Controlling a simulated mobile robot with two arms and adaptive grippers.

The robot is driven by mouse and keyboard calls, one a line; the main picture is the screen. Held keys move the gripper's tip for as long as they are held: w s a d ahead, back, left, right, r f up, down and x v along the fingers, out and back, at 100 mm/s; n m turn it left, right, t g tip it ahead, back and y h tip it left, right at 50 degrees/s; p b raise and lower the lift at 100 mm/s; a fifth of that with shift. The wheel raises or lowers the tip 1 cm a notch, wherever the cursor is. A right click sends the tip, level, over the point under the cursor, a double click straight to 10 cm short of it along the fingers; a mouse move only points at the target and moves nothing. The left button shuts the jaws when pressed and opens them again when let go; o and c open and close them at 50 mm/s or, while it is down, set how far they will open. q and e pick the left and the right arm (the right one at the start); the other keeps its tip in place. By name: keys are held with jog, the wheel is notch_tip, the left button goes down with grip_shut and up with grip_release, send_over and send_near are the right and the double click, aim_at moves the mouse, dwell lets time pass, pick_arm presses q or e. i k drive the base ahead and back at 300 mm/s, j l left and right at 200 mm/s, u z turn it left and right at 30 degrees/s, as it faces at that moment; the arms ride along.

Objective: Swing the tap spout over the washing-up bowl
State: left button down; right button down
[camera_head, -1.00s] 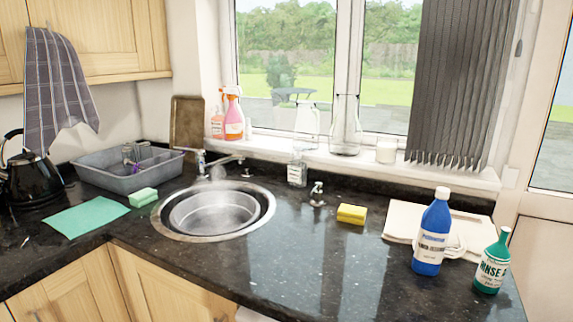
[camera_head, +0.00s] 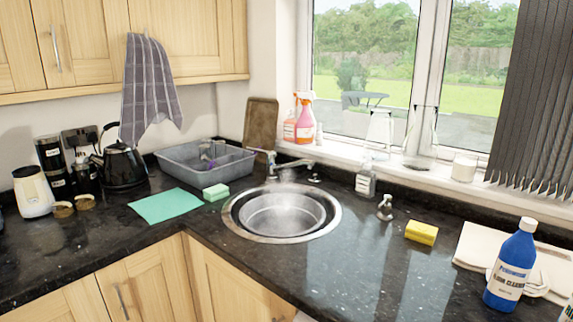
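The chrome tap (camera_head: 272,160) stands behind the round steel sink, against the back of the counter. Its spout (camera_head: 296,164) points right and slightly forward, over the back edge of the sink. Neither of my grippers shows in the head view.
A soap bottle (camera_head: 365,178), a small pump (camera_head: 385,207) and a yellow sponge (camera_head: 421,232) stand to the right. The counter front of these (camera_head: 330,270) is clear.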

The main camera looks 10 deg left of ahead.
aim_at(290, 166)
jog(key=i+j+z, duration=0.1)
jog(key=z, duration=0.35)
jog(key=j+z, duration=0.6)
jog(key=z, duration=0.35)
